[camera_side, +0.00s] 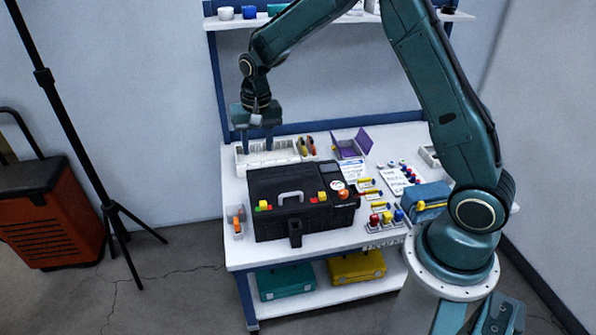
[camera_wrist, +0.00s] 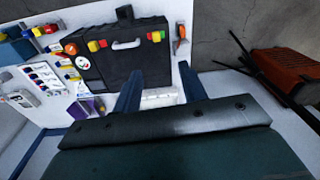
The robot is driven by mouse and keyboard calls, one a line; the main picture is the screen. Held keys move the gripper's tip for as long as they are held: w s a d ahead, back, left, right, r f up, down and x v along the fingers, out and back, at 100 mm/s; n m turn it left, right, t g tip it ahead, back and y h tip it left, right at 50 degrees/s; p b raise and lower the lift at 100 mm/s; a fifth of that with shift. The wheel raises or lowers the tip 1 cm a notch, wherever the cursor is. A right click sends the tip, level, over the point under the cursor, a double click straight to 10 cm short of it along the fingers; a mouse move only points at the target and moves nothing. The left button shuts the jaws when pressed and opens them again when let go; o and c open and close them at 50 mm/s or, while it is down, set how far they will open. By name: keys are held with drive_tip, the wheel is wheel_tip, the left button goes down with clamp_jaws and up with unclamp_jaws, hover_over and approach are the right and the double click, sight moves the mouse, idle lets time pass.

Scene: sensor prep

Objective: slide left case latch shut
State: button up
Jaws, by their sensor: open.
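The black case (camera_side: 300,215) sits closed on the white bench, with a grey handle on its top. The right latch (camera_side: 322,197) has yellow and orange parts, also visible in the wrist view (camera_wrist: 97,45). Whether either latch is slid shut is too small to tell. My gripper (camera_side: 258,148) is open and empty, pointing down over the white tray behind the case, apart from both latches. Its two fingers show in the wrist view (camera_wrist: 160,75).
The white tray (camera_side: 240,164) stands behind the case. A small holder (camera_side: 238,230) with orange items is close on the case's left. A purple box (camera_side: 348,148), labelled sheets and colored parts crowd the right side. A shelf (camera_side: 335,17) is above the bench's back.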

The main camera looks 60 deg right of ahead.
drive_tip(key=s+a+r+n+t, duration=0.1)
drive_tip(key=s+r, duration=0.3)
drive_tip(key=r, duration=0.4)
drive_tip(key=shift+s+a, duration=0.15)
drive_tip(key=shift+s, duration=0.2)
drive_tip(key=m+g, duration=0.2)
hover_over(263, 203)
wheel_tip(263, 203, down, 16)
drive_tip(key=shift+f, duration=0.1)
drive_tip(key=shift+f, duration=0.2)
wheel_tip(263, 203, down, 13)
drive_tip(key=shift+f, duration=0.2)
idle(0.6)
